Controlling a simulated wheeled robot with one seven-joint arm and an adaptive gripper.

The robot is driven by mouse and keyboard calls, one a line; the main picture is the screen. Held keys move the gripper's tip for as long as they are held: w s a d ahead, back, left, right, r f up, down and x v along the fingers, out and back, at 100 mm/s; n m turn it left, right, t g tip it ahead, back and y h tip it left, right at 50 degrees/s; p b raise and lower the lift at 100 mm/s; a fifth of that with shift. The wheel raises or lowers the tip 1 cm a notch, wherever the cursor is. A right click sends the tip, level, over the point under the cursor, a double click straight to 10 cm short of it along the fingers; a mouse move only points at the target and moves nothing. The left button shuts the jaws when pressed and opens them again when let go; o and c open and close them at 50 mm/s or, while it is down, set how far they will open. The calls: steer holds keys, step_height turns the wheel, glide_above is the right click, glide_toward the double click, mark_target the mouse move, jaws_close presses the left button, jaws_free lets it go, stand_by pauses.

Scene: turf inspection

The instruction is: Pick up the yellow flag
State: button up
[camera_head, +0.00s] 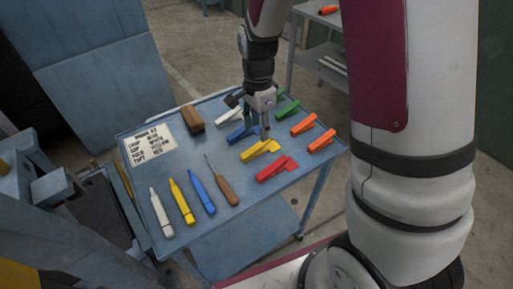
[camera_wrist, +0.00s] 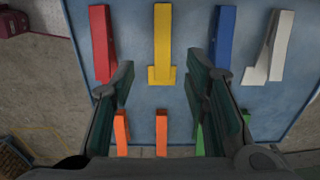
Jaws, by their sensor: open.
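The yellow flag (camera_head: 260,150) is a wedge-shaped piece lying on the blue cart top, between the red flag (camera_head: 277,169) and the blue flag (camera_head: 242,132). In the wrist view the yellow flag (camera_wrist: 163,42) lies lengthwise, its wide foot toward my gripper. My gripper (camera_head: 265,130) is above the cart, just beyond the yellow flag in the head view, and apart from it. In the wrist view my gripper (camera_wrist: 162,75) has its fingers spread and nothing between them. The foot of the yellow flag shows in the gap between the fingertips.
A white flag (camera_head: 228,115), orange flags (camera_head: 321,141) and green flags (camera_head: 287,110) lie close around. Several markers (camera_head: 181,202), a wooden-handled tool (camera_head: 222,182), a brown block (camera_head: 193,119) and a lettered card (camera_head: 150,142) are on the cart's left. A grey shelf (camera_head: 318,60) stands behind.

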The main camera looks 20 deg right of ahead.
mark_target(257, 145)
steer(key=shift+w+f+p, duration=0.15)
steer(key=shift+f+p, duration=0.2)
steer(key=shift+f, duration=3.5)
jaws_close()
